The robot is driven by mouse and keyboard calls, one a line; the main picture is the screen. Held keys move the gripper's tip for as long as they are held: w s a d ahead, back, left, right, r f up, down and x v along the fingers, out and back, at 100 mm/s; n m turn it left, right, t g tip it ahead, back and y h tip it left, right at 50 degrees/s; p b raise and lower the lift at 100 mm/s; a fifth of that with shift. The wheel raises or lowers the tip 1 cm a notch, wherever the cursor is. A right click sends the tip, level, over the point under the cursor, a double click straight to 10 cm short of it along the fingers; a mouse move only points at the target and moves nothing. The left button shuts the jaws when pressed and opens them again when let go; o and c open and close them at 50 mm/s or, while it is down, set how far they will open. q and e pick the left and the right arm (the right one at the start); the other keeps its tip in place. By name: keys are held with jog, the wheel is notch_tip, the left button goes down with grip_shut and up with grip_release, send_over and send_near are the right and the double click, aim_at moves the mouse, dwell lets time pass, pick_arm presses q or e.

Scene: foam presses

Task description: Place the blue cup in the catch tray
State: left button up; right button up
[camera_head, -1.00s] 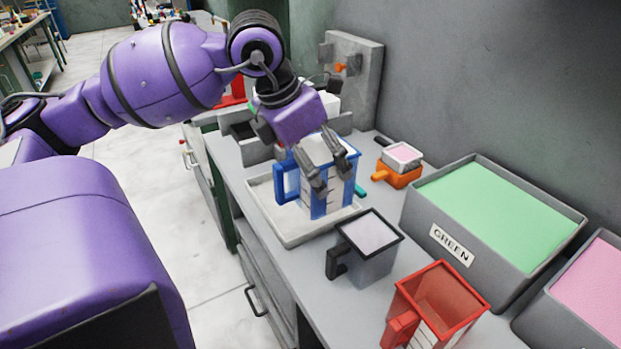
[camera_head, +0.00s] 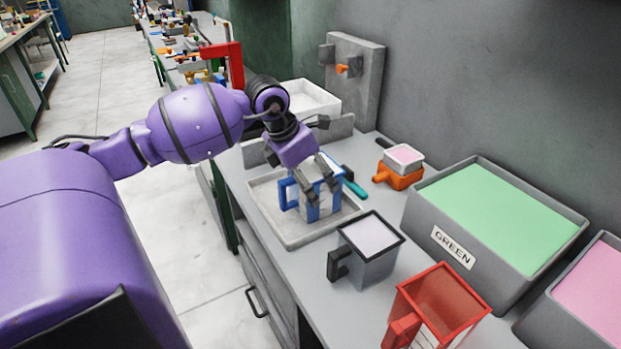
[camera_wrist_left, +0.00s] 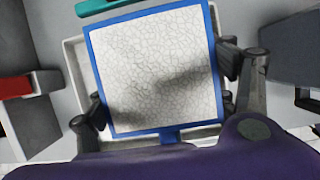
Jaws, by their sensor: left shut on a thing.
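The blue cup (camera_head: 313,208) has a blue frame, pale walls and a blue handle on its left. It is upright within the catch tray (camera_head: 291,237), a shallow pale tray on the counter; whether its base touches the tray floor I cannot tell. My left gripper (camera_head: 318,187) is shut on the cup, with fingers on its sides near the rim. In the left wrist view the cup (camera_wrist_left: 155,70) shows from above, filled with cracked whitish material, between the two fingers (camera_wrist_left: 165,105). My right gripper is not in view.
A black-rimmed grey cup (camera_head: 367,252) and a red cup (camera_head: 436,305) stand in front of the tray. An orange cup (camera_head: 399,176) and the GREEN bin (camera_head: 470,262) are to the right. A teal handle (camera_head: 355,188) lies close behind the blue cup.

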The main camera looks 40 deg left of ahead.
pick_arm(q)
jog(key=shift+f, duration=0.15)
jog(key=o, duration=1.3)
jog(key=shift+r, duration=0.3)
jog(key=p+v, duration=0.1)
jog(key=v, duration=1.1)
jog(key=shift+s+f, duration=0.1)
